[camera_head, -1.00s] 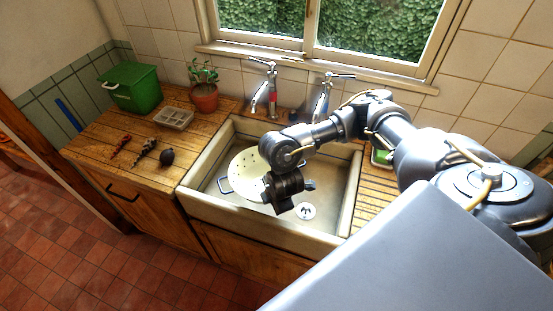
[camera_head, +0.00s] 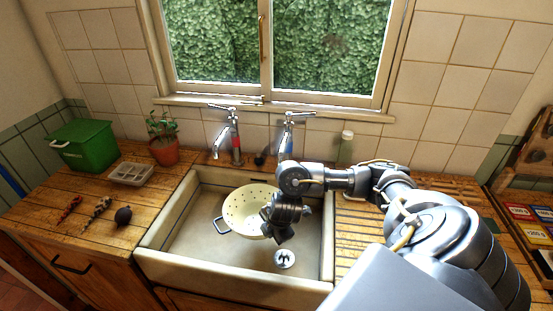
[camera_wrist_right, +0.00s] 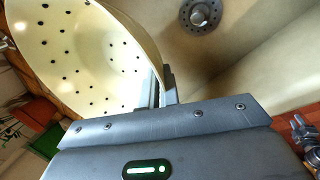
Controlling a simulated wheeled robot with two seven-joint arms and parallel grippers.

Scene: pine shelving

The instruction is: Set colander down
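The cream colander (camera_head: 241,206) with dark holes and grey handles is over the sink basin (camera_head: 185,238), tilted. In the head view I cannot tell whether it touches the basin floor. My right gripper (camera_head: 276,224) is at the colander's right side, above the basin. In the right wrist view, the colander (camera_wrist_right: 85,55) fills the upper left, and its rim sits at the fingers (camera_wrist_right: 163,88), which look closed on it. The colander's far handle points left, and the gripped one is hidden. My left gripper is not in view.
The drain (camera_head: 285,258) lies in front of the colander. Two taps (camera_head: 234,140) (camera_head: 286,135) stand behind the basin. On the left counter are a green box (camera_head: 85,146), a potted plant (camera_head: 164,148), a grey tray (camera_head: 131,173) and small items. The ribbed drainboard (camera_head: 360,228) is on the right.

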